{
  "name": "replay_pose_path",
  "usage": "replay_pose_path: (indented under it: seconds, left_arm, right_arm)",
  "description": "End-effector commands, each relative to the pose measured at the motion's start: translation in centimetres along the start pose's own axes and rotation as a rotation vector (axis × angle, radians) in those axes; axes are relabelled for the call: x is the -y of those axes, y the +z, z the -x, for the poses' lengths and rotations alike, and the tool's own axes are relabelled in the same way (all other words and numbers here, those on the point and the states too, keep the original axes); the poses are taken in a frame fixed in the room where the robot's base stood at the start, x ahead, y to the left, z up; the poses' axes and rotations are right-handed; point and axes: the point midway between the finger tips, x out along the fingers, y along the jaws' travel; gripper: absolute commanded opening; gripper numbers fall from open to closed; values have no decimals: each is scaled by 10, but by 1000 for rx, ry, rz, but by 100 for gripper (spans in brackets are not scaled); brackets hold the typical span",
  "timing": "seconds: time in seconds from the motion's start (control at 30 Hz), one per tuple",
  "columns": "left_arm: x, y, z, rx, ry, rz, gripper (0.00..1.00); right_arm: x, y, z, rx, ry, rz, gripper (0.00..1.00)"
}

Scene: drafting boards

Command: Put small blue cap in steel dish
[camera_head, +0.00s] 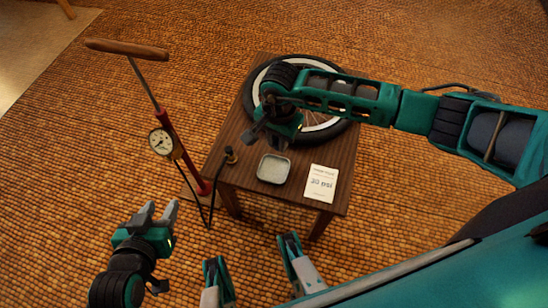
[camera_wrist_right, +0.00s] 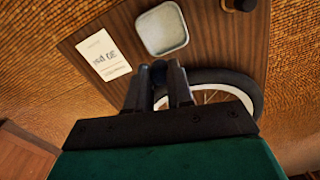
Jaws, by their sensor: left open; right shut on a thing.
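The steel dish (camera_head: 273,169) is a small, rounded-square grey tray near the front edge of the wooden table; it looks empty. It also shows at the top of the right wrist view (camera_wrist_right: 161,28). My right gripper (camera_head: 263,134) is above the table, just behind the dish in the head view. In the right wrist view its fingers (camera_wrist_right: 157,80) are shut on a small dark bluish thing, the small blue cap (camera_wrist_right: 158,69), mostly hidden between the fingertips. My left gripper (camera_head: 158,210) is open and empty, left of the table over the floor.
A bicycle wheel (camera_head: 251,93) lies on the back of the table (camera_head: 238,180). A card reading 30 PSI (camera_head: 320,183) lies right of the dish. A floor pump (camera_head: 165,122) with a gauge (camera_head: 161,141) stands left; its black hose end (camera_head: 231,156) rests on the table's left side.

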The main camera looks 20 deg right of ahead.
Motion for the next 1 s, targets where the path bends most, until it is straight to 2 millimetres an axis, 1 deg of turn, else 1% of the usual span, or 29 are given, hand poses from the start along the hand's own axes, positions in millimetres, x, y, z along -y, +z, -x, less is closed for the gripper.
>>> replay_pose_path:
  seconds: [0.03,0.1,0.2,0.37,0.6,1.0]
  left_arm:
    - [-2,9,-8,-4,5,-1,43]
    - [-2,11,-10,-2,9,-2,43]
    - [-2,9,-12,-7,10,-5,43]
    - [0,5,-15,-23,10,-10,43]
    - [-1,20,-25,-9,16,-9,43]
    - [-14,28,-36,-9,43,10,43]
  right_arm:
    - [3,3,-19,3,2,-47,0]
    - [6,5,-28,4,6,-100,0]
    - [8,7,-35,5,8,-140,0]
    - [8,7,-43,4,9,-152,0]
    - [7,7,-67,5,10,-150,0]
    - [7,7,-105,5,10,-149,0]
